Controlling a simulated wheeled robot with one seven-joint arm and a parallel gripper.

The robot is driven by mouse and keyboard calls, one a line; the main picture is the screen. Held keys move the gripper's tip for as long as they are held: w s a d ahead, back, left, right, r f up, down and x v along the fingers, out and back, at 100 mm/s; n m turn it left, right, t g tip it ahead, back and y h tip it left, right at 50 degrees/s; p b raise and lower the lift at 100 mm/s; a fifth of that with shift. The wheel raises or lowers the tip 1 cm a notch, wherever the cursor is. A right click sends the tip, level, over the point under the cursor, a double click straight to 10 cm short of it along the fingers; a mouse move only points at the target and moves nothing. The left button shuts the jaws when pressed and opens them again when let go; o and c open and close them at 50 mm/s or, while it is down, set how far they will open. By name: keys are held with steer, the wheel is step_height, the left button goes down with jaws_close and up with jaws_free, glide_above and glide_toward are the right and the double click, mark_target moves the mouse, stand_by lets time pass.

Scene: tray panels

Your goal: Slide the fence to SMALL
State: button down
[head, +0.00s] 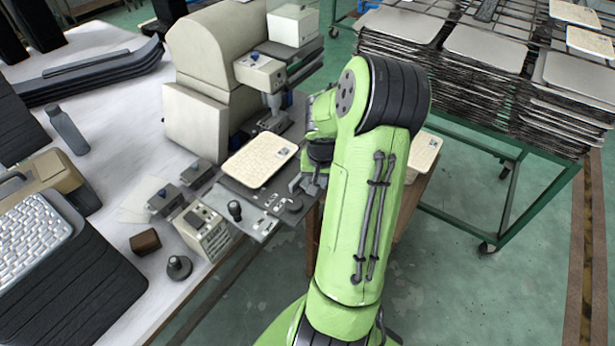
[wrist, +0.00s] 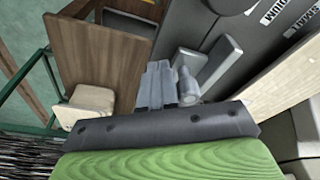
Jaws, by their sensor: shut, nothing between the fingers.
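The grey machine bed (head: 250,200) stands at the table's right edge, with a cream panel (head: 260,160) lying on it. In the wrist view, two short grey bars (wrist: 220,60) stand on the dark bed beside a small round-ended peg (wrist: 187,88). They look like the fence and its handle, but I cannot be sure. In the head view my gripper (head: 318,152) is at the bed's right end, partly hidden by my green arm.
The machine's beige body (head: 215,75) rises behind. A wooden stand (wrist: 105,60) with a cream block (wrist: 90,103) is beside the bed. A green rack of stacked trays (head: 490,60) stands right.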

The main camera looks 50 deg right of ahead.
steer(key=shift+w+a, duration=0.15)
steer(key=shift+w, duration=1.6)
steer(key=shift+w+a, duration=0.15)
steer(key=shift+w, duration=1.55)
steer(key=shift+s, duration=0.65)
steer(key=p+v, duration=0.1)
steer(key=v, duration=0.1)
steer(key=p+v, duration=0.2)
steer(key=w+d+p+v, duration=0.1)
steer(key=p+v, duration=0.1)
steer(key=v, duration=0.1)
steer(key=shift+d+r, duration=0.15)
steer(key=shift+r, duration=0.1)
steer(key=shift+f, duration=0.1)
